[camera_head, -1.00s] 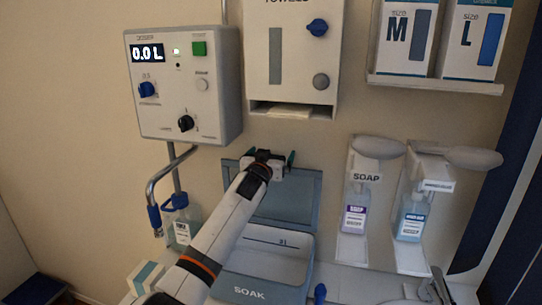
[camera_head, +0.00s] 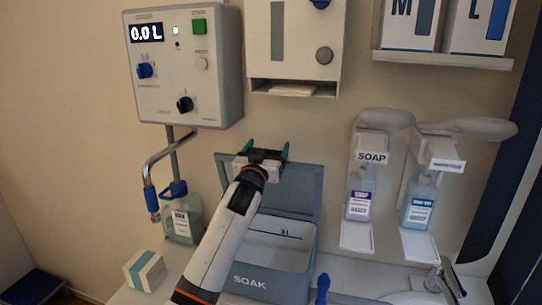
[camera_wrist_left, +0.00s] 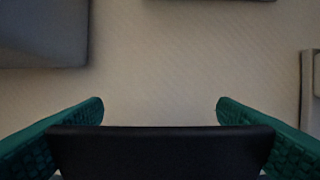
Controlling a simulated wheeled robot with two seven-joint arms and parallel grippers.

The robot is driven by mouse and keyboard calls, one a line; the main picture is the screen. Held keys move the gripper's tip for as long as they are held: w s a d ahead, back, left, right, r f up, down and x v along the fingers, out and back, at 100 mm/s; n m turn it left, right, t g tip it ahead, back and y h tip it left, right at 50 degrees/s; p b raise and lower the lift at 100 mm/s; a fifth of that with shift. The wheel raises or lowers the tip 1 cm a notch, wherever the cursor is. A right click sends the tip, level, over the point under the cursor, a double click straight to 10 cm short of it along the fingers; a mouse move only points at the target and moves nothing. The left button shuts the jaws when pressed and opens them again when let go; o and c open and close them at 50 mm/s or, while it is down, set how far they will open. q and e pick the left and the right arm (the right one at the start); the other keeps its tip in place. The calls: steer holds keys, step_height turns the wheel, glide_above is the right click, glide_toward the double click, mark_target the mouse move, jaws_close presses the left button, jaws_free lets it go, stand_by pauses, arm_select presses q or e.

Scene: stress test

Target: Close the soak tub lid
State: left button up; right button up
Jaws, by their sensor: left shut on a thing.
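The soak tub (camera_head: 262,279) is a grey-blue box marked SOAK on the counter, with a pale inside. Its lid (camera_head: 300,190) stands open, upright at the back of the tub. My left gripper (camera_head: 263,154) is at the lid's top edge, its green fingers on either side of a dark piece. In the left wrist view the fingers (camera_wrist_left: 160,110) stand wide apart with a dark bar between them. I take this bar to be part of the lid, but its shape is unclear. The arm hides the tub's left part. My right gripper is not in view.
A dosing panel (camera_head: 182,66) and towel dispenser (camera_head: 293,50) hang on the wall above. A bent pipe (camera_head: 160,160) and bottle (camera_head: 183,222) stand left of the tub, with a small box (camera_head: 145,270) in front. Soap dispensers (camera_head: 360,185) are at right.

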arm_select(q)
steer(key=s+a+f+t+b, duration=0.1)
steer(key=s+f, duration=0.3)
steer(key=s, duration=0.4)
steer(key=shift+s+a+t+b, duration=0.15)
steer(key=shift+a+t+b, duration=0.2)
steer(key=shift+b, duration=0.3)
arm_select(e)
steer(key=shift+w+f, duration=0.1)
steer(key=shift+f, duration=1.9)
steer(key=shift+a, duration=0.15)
arm_select(q)
steer(key=o, duration=1.1)
steer(key=shift+o, duration=1)
steer(key=shift+s+r, duration=0.15)
steer(key=shift+s, duration=0.1)
steer(key=b+v, duration=0.3)
steer(key=v, duration=0.9)
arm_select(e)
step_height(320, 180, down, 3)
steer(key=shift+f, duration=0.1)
